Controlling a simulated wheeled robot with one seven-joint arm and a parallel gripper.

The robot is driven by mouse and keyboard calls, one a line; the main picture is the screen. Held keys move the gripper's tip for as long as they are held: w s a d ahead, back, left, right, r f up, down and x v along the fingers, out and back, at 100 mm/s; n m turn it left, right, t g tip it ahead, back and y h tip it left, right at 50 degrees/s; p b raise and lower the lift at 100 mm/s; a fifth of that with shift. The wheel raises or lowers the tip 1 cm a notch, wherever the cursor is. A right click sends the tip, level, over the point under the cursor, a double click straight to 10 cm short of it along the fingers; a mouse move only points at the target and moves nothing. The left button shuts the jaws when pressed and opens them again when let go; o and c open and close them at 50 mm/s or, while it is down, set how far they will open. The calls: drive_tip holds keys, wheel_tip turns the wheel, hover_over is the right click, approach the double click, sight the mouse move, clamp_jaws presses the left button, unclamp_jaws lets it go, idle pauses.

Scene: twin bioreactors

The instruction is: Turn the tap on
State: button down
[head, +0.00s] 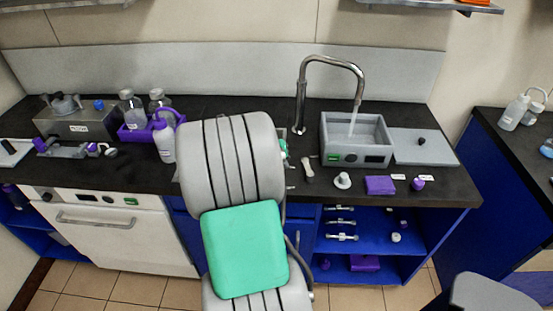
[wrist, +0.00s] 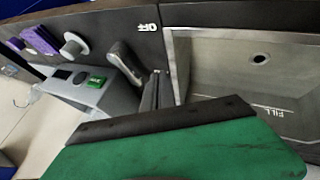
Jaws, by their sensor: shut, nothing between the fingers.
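The tap (head: 330,62) is a tall chrome gooseneck at the back of the counter, its spout over a grey basin (head: 386,128). A pale streak (head: 352,122) like running water falls from the spout into the basin. A short grey lever (head: 308,172) lies on the counter left of the basin. It also shows in the wrist view (wrist: 122,60), beside the printed word OFF. My gripper (wrist: 155,92) is shut and empty, close to this lever; whether they touch I cannot tell. In the head view my arm hides most of the gripper.
A white knob-like piece (head: 342,180) and a purple block (head: 380,185) lie near the front edge. A grey lid (head: 425,147) lies right of the basin. Bottles in a purple rack (head: 137,133) stand left of my arm. The wrist view shows a recessed tray marked FILL (wrist: 290,85).

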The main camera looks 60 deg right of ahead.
sight(299, 172)
drive_tip(key=shift+x, duration=1.05)
drive_tip(key=s+d, duration=0.1)
drive_tip(key=s+d+p, duration=0.1)
drive_tip(key=s, duration=0.1)
drive_tip(key=shift+d+r, duration=0.15)
drive_tip(key=shift+d, duration=0.15)
drive_tip(key=shift+s+d+f+m+g+b, duration=0.3)
drive_tip(key=shift+d+m+b, duration=0.2)
drive_tip(key=shift+b, duration=0.1)
drive_tip(key=shift+s+d+r+m+g, duration=0.1)
drive_tip(key=shift+s+r+m+g, duration=0.15)
drive_tip(key=shift+m, duration=0.25)
drive_tip(key=shift+w, duration=0.1)
